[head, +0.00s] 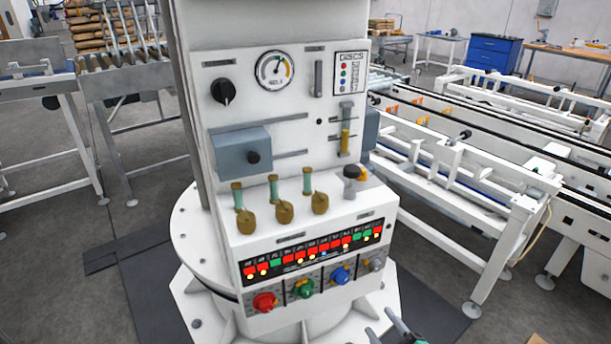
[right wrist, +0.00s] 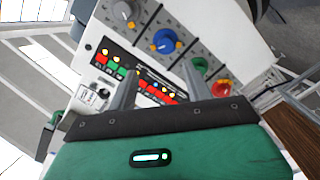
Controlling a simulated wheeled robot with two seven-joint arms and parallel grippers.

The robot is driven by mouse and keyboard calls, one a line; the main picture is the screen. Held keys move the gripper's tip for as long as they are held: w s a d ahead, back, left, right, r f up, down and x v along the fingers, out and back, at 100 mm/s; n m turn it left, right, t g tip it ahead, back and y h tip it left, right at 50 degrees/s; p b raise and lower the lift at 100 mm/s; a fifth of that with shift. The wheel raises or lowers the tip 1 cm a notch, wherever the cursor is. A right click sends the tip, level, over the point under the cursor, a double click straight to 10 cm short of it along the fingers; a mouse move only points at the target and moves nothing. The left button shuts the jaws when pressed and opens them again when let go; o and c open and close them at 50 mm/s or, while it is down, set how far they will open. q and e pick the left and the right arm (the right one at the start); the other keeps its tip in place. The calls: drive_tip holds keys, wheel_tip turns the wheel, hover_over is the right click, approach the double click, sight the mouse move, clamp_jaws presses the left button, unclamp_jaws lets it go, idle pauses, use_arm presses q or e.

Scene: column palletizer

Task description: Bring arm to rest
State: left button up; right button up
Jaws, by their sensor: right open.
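My right gripper (head: 388,327) shows only at the bottom edge of the head view, in front of the lower right of the control column. In the right wrist view the gripper (right wrist: 158,84) has its two grey fingers apart, with nothing between them. Behind the fingers is the white control panel (head: 227,279), with its strip of red and green lights and its row of coloured knobs. I cannot tell from these views how far the fingertips are from the panel. My left gripper is in neither view.
The panel carries a red knob (head: 265,302), a green knob (head: 303,288), a blue knob (head: 340,275) and a grey knob (head: 375,264). A round gauge (head: 274,70) sits higher up. A white conveyor (head: 462,205) stands to the right. Open floor (head: 60,265) lies left.

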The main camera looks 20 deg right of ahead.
drive_tip(key=s+f+m+g+h+p, duration=0.1)
drive_tip(key=s+f+m+g+p, duration=0.3)
drive_tip(key=f, duration=1.1)
drive_tip(key=s+f+m+g+h+p, duration=0.15)
drive_tip(key=s+f+g, duration=0.35)
drive_tip(key=f, duration=0.9)
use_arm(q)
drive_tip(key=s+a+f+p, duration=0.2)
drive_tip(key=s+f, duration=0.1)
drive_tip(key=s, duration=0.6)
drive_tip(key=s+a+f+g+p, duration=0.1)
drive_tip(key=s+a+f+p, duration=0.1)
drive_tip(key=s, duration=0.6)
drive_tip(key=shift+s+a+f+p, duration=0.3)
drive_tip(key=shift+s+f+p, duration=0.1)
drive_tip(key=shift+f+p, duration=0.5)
use_arm(e)
drive_tip(key=s+a+f+m+g, duration=0.1)
drive_tip(key=s+f, duration=0.3)
drive_tip(key=s, duration=0.5)
drive_tip(key=s+a+f+m+g, duration=0.1)
drive_tip(key=s+f+g, duration=0.3)
drive_tip(key=s, duration=0.5)
drive_tip(key=s+a+f+m+g, duration=0.1)
drive_tip(key=s+f+g, duration=0.1)
drive_tip(key=s+f, duration=0.4)
drive_tip(key=s, duration=0.3)
drive_tip(key=shift+f, duration=0.25)
